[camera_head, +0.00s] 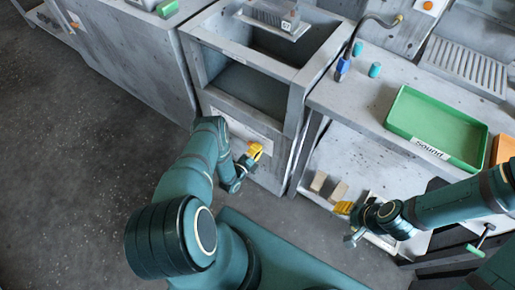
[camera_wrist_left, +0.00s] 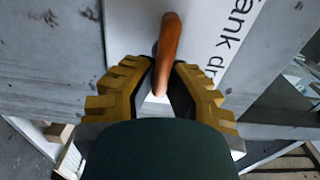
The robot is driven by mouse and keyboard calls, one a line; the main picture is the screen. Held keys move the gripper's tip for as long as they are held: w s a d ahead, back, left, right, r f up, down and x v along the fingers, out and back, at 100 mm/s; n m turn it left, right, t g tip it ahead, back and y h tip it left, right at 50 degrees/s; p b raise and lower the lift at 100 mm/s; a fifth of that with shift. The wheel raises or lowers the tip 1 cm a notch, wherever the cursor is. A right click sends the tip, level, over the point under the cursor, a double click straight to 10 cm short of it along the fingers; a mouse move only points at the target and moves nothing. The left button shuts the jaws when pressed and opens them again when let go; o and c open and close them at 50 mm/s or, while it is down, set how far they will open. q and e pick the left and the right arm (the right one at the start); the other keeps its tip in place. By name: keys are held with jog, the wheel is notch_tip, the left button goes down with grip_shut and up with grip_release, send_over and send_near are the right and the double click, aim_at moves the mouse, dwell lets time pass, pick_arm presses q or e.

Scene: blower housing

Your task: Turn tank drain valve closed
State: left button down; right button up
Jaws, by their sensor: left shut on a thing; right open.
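The tank drain valve shows in the left wrist view as an orange-brown handle (camera_wrist_left: 167,50) in front of a white label (camera_wrist_left: 225,30) with the partly visible words "ank dr". My left gripper (camera_wrist_left: 161,85) has its yellow fingers closed around the near end of this handle. In the head view my left gripper (camera_head: 254,150) is at the front of the grey tank cabinet (camera_head: 270,178), and the handle is hidden there. My right gripper (camera_head: 343,208) is open and empty, in front of the lower shelf at the right.
A green tray labelled "Sound" (camera_head: 402,112) sits on the bench at the right. Two small blocks (camera_head: 318,181) lie on the shelf below it. A blue-based hose (camera_head: 342,68) stands near the tank's edge. Open floor (camera_head: 80,130) lies to the left.

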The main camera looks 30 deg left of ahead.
pick_arm(q)
jog(key=shift+w, duration=0.1)
dwell(0.4)
jog(key=c, duration=1)
grip_release()
jog(key=s+a, duration=0.1)
jog(key=s, duration=1.1)
